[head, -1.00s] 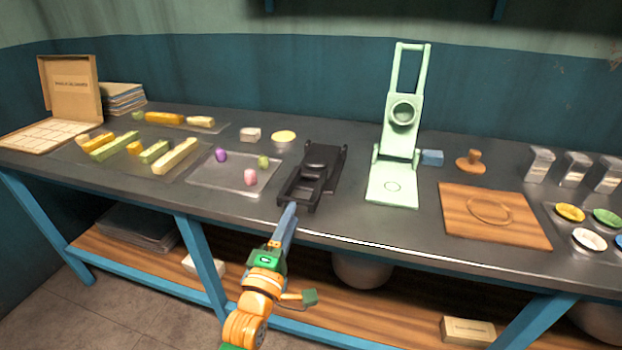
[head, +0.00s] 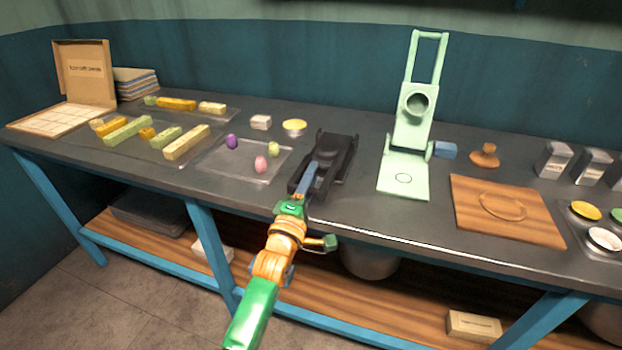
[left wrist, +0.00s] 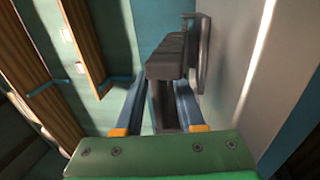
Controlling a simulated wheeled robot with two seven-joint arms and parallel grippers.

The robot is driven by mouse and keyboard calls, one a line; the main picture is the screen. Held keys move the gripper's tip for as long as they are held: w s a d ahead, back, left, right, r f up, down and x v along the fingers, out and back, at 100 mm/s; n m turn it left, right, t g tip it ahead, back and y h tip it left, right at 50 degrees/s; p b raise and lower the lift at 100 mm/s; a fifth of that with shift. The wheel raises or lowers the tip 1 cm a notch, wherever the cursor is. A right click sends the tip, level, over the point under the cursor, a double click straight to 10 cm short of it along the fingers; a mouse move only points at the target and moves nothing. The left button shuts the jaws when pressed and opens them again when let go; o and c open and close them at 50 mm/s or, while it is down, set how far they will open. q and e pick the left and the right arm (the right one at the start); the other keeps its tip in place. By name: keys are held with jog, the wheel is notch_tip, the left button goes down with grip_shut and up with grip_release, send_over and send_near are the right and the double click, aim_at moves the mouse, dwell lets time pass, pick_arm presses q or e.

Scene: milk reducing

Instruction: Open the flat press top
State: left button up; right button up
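A black flat press (head: 335,146) lies low near the front edge of the table, its top folded down over its base. My left gripper (head: 314,177) reaches in from the front, its blue fingers over the near end of the press. In the left wrist view my left gripper (left wrist: 162,95) is open, with a dark part of the press (left wrist: 167,60) between and beyond its two fingers. I cannot tell whether the fingers touch it. My right gripper is not in view.
A mint-green press (head: 410,130) stands with its lever up to the right of the black press. A clear tray (head: 215,165) with purple, green and pink pieces lies to the left. A wooden board (head: 520,225) lies at the right.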

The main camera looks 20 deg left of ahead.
pick_arm(q)
grip_shut()
dwell(1.2)
